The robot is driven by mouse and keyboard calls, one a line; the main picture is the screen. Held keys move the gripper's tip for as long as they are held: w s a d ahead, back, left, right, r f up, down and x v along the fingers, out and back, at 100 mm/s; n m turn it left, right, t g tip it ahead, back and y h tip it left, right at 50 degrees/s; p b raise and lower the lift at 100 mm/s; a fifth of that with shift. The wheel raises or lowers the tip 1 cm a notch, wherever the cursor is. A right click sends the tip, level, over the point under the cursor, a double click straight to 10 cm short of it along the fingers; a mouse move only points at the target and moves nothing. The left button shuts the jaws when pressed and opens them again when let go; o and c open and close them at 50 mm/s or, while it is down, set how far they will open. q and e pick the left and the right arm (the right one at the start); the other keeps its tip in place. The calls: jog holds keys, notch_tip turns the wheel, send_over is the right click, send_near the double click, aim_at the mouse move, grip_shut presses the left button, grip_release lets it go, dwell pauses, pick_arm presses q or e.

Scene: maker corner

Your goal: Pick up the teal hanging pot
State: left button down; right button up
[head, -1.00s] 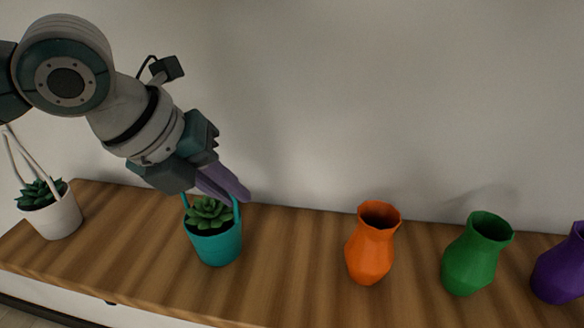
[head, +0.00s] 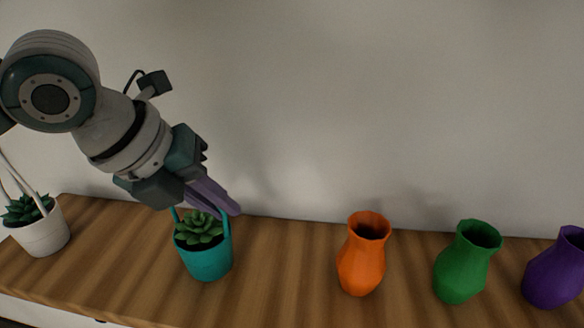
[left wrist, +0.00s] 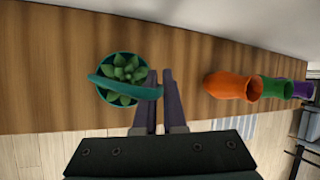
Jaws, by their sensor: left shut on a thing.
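The teal hanging pot (head: 207,264) holds a green succulent and stands upright at the left of the wooden shelf top. It also shows in the left wrist view (left wrist: 104,94), with its teal handle arching over the plant. My left gripper (head: 214,198) reaches down from the upper left, its purple fingers at the top of the handle. In the left wrist view the fingers (left wrist: 160,98) are shut on the handle. I cannot tell any gap between the pot and the wood. My right gripper is not in view.
A white hanging pot (head: 42,236) with a succulent stands at the far left. An orange vase (head: 361,266), a green vase (head: 464,268) and a purple vase (head: 553,275) stand to the right on the wooden shelf top (head: 285,275). A plain wall rises behind.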

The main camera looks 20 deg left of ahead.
pick_arm(q)
notch_tip(320, 180, up, 20)
jog(key=p, duration=0.1)
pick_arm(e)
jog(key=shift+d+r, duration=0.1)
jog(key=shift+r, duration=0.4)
